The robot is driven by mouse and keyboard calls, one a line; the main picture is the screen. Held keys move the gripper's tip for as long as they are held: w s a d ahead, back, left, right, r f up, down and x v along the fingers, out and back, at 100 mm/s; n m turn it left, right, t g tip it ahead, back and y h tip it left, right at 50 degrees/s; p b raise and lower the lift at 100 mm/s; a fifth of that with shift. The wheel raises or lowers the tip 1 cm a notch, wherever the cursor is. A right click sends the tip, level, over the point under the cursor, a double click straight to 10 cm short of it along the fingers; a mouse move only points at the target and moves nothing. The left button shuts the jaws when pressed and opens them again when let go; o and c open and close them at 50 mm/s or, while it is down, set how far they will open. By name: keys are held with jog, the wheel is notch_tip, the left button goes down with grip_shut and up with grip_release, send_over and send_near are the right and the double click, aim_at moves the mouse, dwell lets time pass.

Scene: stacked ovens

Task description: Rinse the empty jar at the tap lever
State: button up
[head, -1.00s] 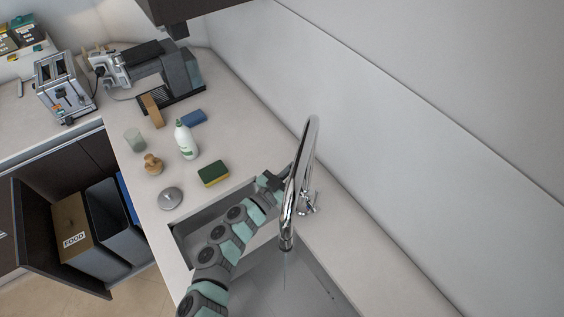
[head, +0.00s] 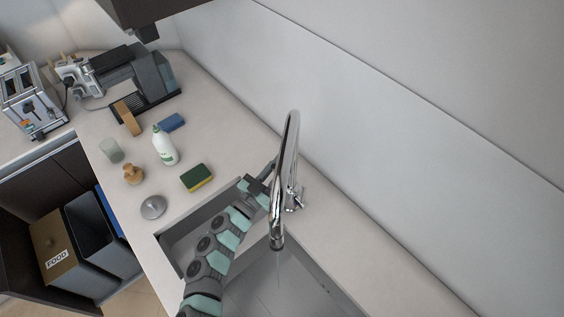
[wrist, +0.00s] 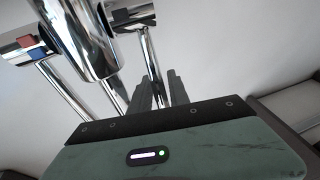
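A clear glass (head: 111,151), seemingly the empty jar, stands upright on the counter left of the sink, apart from my gripper. The chrome tap (head: 287,165) arches over the sink, with a thin streak like water below its spout. The tap lever (head: 297,199) is at the right of its base; in the wrist view a handle with red and blue marks (wrist: 27,42) shows. My gripper (head: 268,172) is behind the tap near the wall, partly hidden. In the wrist view its dark fingers (wrist: 163,90) are close together beside chrome pipes, with no jar seen; their exact gap is unclear.
A sponge (head: 196,177), white bottle (head: 165,145), wooden brush (head: 133,174) and round metal lid or plug (head: 153,207) stand near the sink (head: 290,290). A coffee machine (head: 135,75) and toaster (head: 32,100) are farther back. Counter right of the tap is clear.

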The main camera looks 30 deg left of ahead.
jog(key=v, duration=1)
jog(key=shift+b, duration=0.3)
